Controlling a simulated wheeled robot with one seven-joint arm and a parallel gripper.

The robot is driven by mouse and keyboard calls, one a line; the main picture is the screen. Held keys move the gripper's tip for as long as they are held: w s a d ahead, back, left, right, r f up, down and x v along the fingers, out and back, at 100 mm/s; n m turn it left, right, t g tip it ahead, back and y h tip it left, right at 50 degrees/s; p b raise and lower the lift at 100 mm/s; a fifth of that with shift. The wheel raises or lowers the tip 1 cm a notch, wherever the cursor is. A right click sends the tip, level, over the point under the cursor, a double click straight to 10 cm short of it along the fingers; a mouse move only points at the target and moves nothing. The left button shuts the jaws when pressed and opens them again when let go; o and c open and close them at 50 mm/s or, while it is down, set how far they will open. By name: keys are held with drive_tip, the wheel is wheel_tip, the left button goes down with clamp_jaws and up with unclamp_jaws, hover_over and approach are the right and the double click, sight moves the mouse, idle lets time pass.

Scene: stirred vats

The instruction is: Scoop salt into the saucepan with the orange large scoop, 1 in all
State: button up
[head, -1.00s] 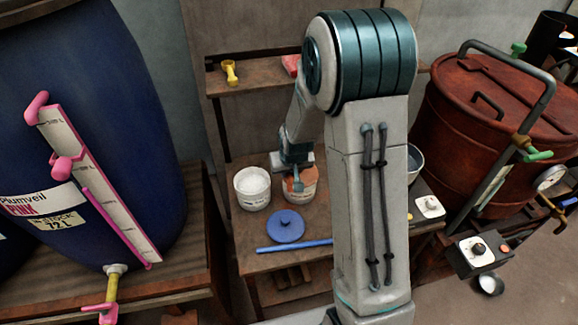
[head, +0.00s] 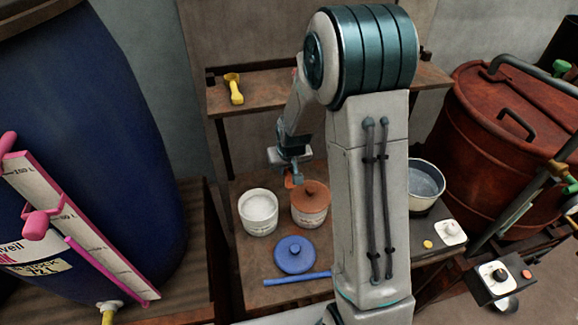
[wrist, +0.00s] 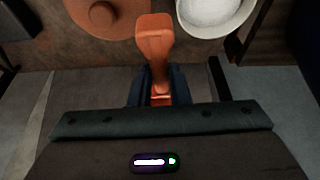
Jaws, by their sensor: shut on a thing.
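My gripper (head: 291,172) is shut on the orange scoop (wrist: 154,40), whose handle sits between the fingers in the wrist view. In the head view a bit of the scoop (head: 289,182) shows below the gripper, behind the two tubs. I see no white in the scoop. An open tub of white grains (head: 260,226), which looks like the salt, stands at the left of the table; it also shows in the wrist view (wrist: 243,28). The saucepan (head: 426,186) stands at the right on a hotplate, partly hidden by my arm.
A tub with an orange-brown lid (head: 311,194) stands right of the open tub. A blue lid (head: 295,255) and a blue rod (head: 290,280) lie in front. A yellow scoop (head: 234,88) is on the shelf above. A blue drum (head: 90,130) and a rust-red vat (head: 480,150) flank the table.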

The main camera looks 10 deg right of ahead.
drive_tip(key=shift+s+a, duration=0.25)
drive_tip(key=shift+a, duration=0.1)
drive_tip(key=s+a+r+n+g+h+b, duration=0.1)
drive_tip(key=s+a+n+g+h+b, duration=0.1)
drive_tip(key=a+n+g+b, duration=0.4)
drive_tip(key=shift+n+g, duration=0.4)
drive_tip(key=shift+n, duration=0.2)
drive_tip(key=shift+w+a+f+b, duration=0.1)
drive_tip(key=shift+a+f+b, duration=0.1)
drive_tip(key=shift+f+b, duration=1.4)
drive_tip(key=shift+w+a+f+b, duration=0.2)
drive_tip(key=shift+f+b, duration=0.55)
drive_tip(key=shift+f, duration=1.7)
drive_tip(key=shift+s+a+f+b, duration=0.1)
drive_tip(key=shift+a+f+b, duration=0.15)
drive_tip(key=shift+f+b, duration=1.35)
drive_tip(key=shift+f+p, duration=0.4)
drive_tip(key=shift+p, duration=0.1)
